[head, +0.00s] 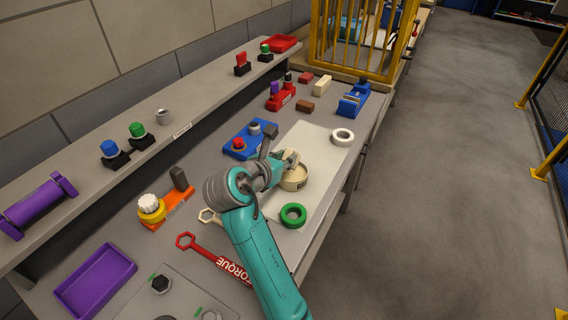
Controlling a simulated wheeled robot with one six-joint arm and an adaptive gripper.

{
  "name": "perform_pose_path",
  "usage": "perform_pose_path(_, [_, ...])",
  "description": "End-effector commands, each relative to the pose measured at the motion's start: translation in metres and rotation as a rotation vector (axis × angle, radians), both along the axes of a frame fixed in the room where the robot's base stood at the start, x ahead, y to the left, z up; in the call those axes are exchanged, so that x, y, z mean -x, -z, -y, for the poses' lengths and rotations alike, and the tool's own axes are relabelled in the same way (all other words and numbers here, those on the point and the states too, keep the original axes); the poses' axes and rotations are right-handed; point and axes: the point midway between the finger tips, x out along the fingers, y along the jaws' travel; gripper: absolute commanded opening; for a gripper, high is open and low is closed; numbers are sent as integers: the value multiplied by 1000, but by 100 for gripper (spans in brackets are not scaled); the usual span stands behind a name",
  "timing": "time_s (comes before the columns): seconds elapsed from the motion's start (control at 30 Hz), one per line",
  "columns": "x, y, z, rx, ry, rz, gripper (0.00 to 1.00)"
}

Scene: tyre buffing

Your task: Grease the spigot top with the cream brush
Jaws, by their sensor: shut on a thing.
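My gripper (285,165) is at the end of my teal arm, over the pale mat. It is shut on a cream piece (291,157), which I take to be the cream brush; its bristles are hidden. Directly below it a round cream pot (295,182) with a dark mark stands on the mat. Whether the brush touches the pot or is inside it, I cannot tell. I cannot surely pick out the spigot. A blue block (235,151) with a red knob and a grey-topped post (254,127) stands just left of my gripper.
The pale mat (312,150) also holds a white ring (342,137) and a green ring (293,215). A red torque wrench (209,257), an orange fixture (176,208) and a purple tray (96,281) lie nearer. A raised shelf (200,96) runs along the wall; a yellow cage (366,45) stands behind.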

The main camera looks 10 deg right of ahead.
Motion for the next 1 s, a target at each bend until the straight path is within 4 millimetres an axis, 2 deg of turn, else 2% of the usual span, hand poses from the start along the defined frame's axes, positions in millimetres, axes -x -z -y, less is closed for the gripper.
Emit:
perform_pose_path(0.5, [0, -34, 0, 0, -1, 2, 0])
perform_pose_path(1.0, [0, -38, 0, 0, 0, 0, 0])
